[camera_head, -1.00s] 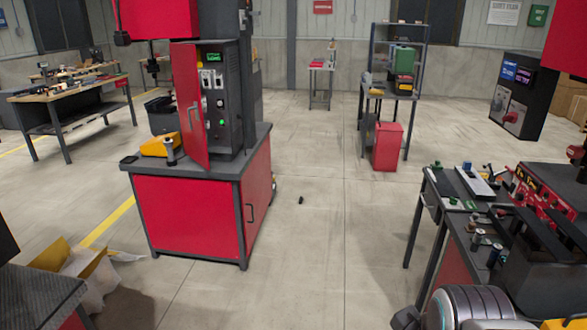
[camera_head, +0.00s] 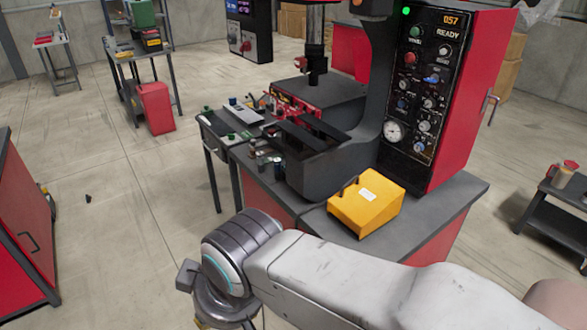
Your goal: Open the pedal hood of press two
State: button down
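A yellow wedge-shaped hood (camera_head: 366,207) with a white label sits on the front of a dark bench top. The panel reads "057" and "READY", with a green light on top. I see no number naming the press. My grey-white arm crosses the lower part of the view in front of the bench. Its fingers are not visible.
A side table (camera_head: 228,125) with small parts adjoins the bench on the left. A red cabinet (camera_head: 25,225) stands at the left edge. A low dark table (camera_head: 560,200) stands at the right.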

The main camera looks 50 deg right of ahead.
aim_at(368, 201)
jog(key=z, duration=2.15)
jog(key=i+j+u, duration=0.15)
jog(key=u, duration=0.25)
jog(key=i+u, duration=0.75)
